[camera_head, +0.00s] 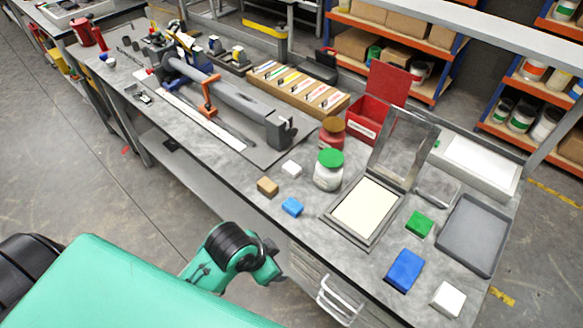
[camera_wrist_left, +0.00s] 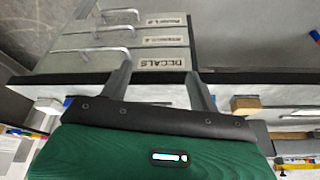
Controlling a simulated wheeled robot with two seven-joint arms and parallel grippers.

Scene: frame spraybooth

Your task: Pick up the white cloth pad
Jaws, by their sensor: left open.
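Two white pieces lie on the grey workbench (camera_head: 255,180) in the head view. A white square pad (camera_head: 448,299) lies flat near the right front corner, beside a blue pad (camera_head: 404,270). A smaller white block (camera_head: 291,168) lies near the middle, behind a tan block (camera_head: 267,187). I cannot tell from texture which is cloth. My left gripper (camera_wrist_left: 158,78) is open and empty in the wrist view, facing the bench front and labelled drawers (camera_wrist_left: 120,62). In the head view its arm is at the front edge, apart from both white pieces; its fingers are hidden. My right gripper is not in view.
A small blue block (camera_head: 292,207), a green-lidded jar (camera_head: 328,170), an open framed case (camera_head: 365,212), a green pad (camera_head: 419,223) and a grey tray (camera_head: 474,235) crowd the bench's right half. A drawer handle (camera_head: 338,300) sticks out in front.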

